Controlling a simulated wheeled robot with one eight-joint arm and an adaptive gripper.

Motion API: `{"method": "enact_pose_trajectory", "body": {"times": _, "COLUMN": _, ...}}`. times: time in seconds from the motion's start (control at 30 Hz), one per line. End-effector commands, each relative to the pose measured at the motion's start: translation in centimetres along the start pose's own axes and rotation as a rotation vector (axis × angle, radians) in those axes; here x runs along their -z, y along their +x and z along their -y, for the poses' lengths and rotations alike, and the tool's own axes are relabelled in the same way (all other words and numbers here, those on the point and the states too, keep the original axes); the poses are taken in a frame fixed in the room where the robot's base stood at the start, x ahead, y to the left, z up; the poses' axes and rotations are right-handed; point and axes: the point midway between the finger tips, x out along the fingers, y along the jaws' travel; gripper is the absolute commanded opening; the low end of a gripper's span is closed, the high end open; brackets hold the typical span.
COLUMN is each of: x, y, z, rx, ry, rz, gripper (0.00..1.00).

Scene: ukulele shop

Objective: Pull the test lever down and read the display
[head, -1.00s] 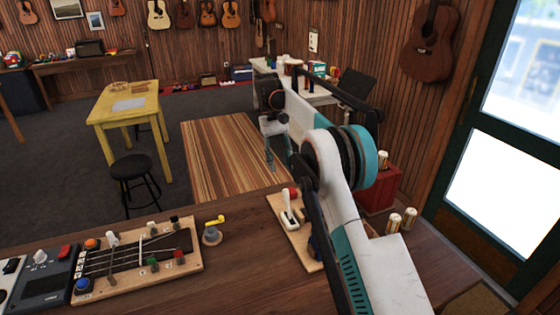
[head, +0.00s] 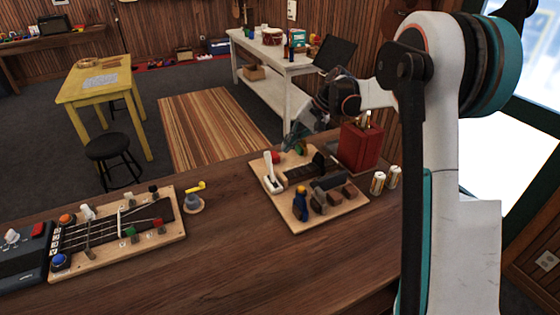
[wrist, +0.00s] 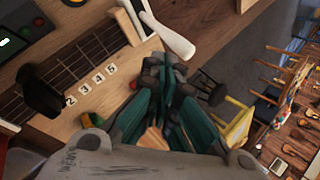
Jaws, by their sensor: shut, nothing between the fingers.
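A board with controls (head: 325,215) lies on the counter, with a white lever (head: 270,172) standing upright at its left end. In the wrist view the white lever (wrist: 172,35) is close beyond my fingertips, with a small gap showing. My gripper (head: 289,146) hangs just behind the board's far edge, near the lever and a red button (head: 301,149). In the wrist view its teal fingers (wrist: 165,70) are together and empty. A small dark display (wrist: 8,42) with a green mark is cut off at the wrist view's left edge, so I cannot read it.
Another board (head: 120,235) with knobs and small levers lies at the left, with a grey base with a yellow handle (head: 194,200) beside it. A red box (head: 360,147) and two cans (head: 378,183) stand at the right. The counter's front is clear.

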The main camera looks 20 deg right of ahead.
Motion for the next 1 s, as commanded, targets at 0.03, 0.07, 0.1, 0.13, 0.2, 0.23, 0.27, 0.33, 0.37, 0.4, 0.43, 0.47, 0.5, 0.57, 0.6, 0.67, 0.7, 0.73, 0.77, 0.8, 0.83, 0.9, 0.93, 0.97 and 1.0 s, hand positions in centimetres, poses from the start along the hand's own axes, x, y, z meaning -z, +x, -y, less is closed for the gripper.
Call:
{"method": "enact_pose_trajectory", "body": {"times": 0.03, "x": -0.8, "y": -0.4, "z": -1.4, "rx": 0.071, "ry": 0.046, "rz": -0.043, "gripper": 0.0}}
{"method": "enact_pose_trajectory", "body": {"times": 0.07, "x": -1.2, "y": -0.8, "z": -1.9, "rx": 0.114, "ry": 0.072, "rz": -0.069, "gripper": 0.0}}
{"method": "enact_pose_trajectory", "body": {"times": 0.1, "x": -1.9, "y": -1.2, "z": -2.5, "rx": 0.173, "ry": 0.107, "rz": -0.103, "gripper": 0.0}}
{"method": "enact_pose_trajectory", "body": {"times": 0.13, "x": -2.4, "y": -1.6, "z": -3.0, "rx": 0.217, "ry": 0.134, "rz": -0.128, "gripper": 0.0}}
{"method": "enact_pose_trajectory", "body": {"times": 0.2, "x": -3.7, "y": -2.6, "z": -4.1, "rx": 0.316, "ry": 0.195, "rz": -0.185, "gripper": 0.0}}
{"method": "enact_pose_trajectory", "body": {"times": 0.23, "x": -4.3, "y": -3.0, "z": -4.5, "rx": 0.356, "ry": 0.22, "rz": -0.208, "gripper": 0.0}}
{"method": "enact_pose_trajectory", "body": {"times": 0.27, "x": -4.8, "y": -3.5, "z": -4.9, "rx": 0.394, "ry": 0.244, "rz": -0.23, "gripper": 0.0}}
{"method": "enact_pose_trajectory", "body": {"times": 0.33, "x": -6.1, "y": -4.4, "z": -5.7, "rx": 0.473, "ry": 0.295, "rz": -0.274, "gripper": 0.0}}
{"method": "enact_pose_trajectory", "body": {"times": 0.37, "x": -6.5, "y": -4.8, "z": -5.9, "rx": 0.503, "ry": 0.313, "rz": -0.291, "gripper": 0.0}}
{"method": "enact_pose_trajectory", "body": {"times": 0.4, "x": -7.1, "y": -5.2, "z": -6.2, "rx": 0.537, "ry": 0.334, "rz": -0.309, "gripper": 0.0}}
{"method": "enact_pose_trajectory", "body": {"times": 0.43, "x": -7.5, "y": -5.5, "z": -6.4, "rx": 0.559, "ry": 0.349, "rz": -0.322, "gripper": 0.0}}
{"method": "enact_pose_trajectory", "body": {"times": 0.47, "x": -7.8, "y": -5.8, "z": -6.6, "rx": 0.577, "ry": 0.361, "rz": -0.331, "gripper": 0.0}}
{"method": "enact_pose_trajectory", "body": {"times": 0.5, "x": -8.1, "y": -6.0, "z": -6.7, "rx": 0.598, "ry": 0.373, "rz": -0.341, "gripper": 0.0}}
{"method": "enact_pose_trajectory", "body": {"times": 0.57, "x": -8.5, "y": -6.3, "z": -6.9, "rx": 0.618, "ry": 0.385, "rz": -0.353, "gripper": 0.0}}
{"method": "enact_pose_trajectory", "body": {"times": 0.6, "x": -8.5, "y": -6.4, "z": -6.9, "rx": 0.626, "ry": 0.39, "rz": -0.356, "gripper": 0.0}}
{"method": "enact_pose_trajectory", "body": {"times": 0.67, "x": -8.5, "y": -6.2, "z": -6.8, "rx": 0.631, "ry": 0.392, "rz": -0.358, "gripper": 0.0}}
{"method": "enact_pose_trajectory", "body": {"times": 0.7, "x": -8.4, "y": -6.0, "z": -6.6, "rx": 0.631, "ry": 0.392, "rz": -0.357, "gripper": 0.0}}
{"method": "enact_pose_trajectory", "body": {"times": 0.73, "x": -8.2, "y": -5.7, "z": -6.4, "rx": 0.631, "ry": 0.391, "rz": -0.356, "gripper": 0.0}}
{"method": "enact_pose_trajectory", "body": {"times": 0.77, "x": -8.1, "y": -5.4, "z": -6.2, "rx": 0.63, "ry": 0.391, "rz": -0.356, "gripper": 0.0}}
{"method": "enact_pose_trajectory", "body": {"times": 0.8, "x": -7.8, "y": -5.0, "z": -6.0, "rx": 0.63, "ry": 0.391, "rz": -0.356, "gripper": 0.0}}
{"method": "enact_pose_trajectory", "body": {"times": 0.83, "x": -7.6, "y": -4.6, "z": -5.8, "rx": 0.63, "ry": 0.391, "rz": -0.355, "gripper": 0.0}}
{"method": "enact_pose_trajectory", "body": {"times": 0.9, "x": -7.0, "y": -3.5, "z": -5.1, "rx": 0.629, "ry": 0.39, "rz": -0.355, "gripper": 0.0}}
{"method": "enact_pose_trajectory", "body": {"times": 0.93, "x": -6.8, "y": -3.1, "z": -4.9, "rx": 0.628, "ry": 0.389, "rz": -0.355, "gripper": 0.0}}
{"method": "enact_pose_trajectory", "body": {"times": 0.97, "x": -6.5, "y": -2.6, "z": -4.5, "rx": 0.628, "ry": 0.388, "rz": -0.354, "gripper": 0.0}}
{"method": "enact_pose_trajectory", "body": {"times": 1.0, "x": -6.2, "y": -2.0, "z": -4.2, "rx": 0.628, "ry": 0.389, "rz": -0.355, "gripper": 0.0}}
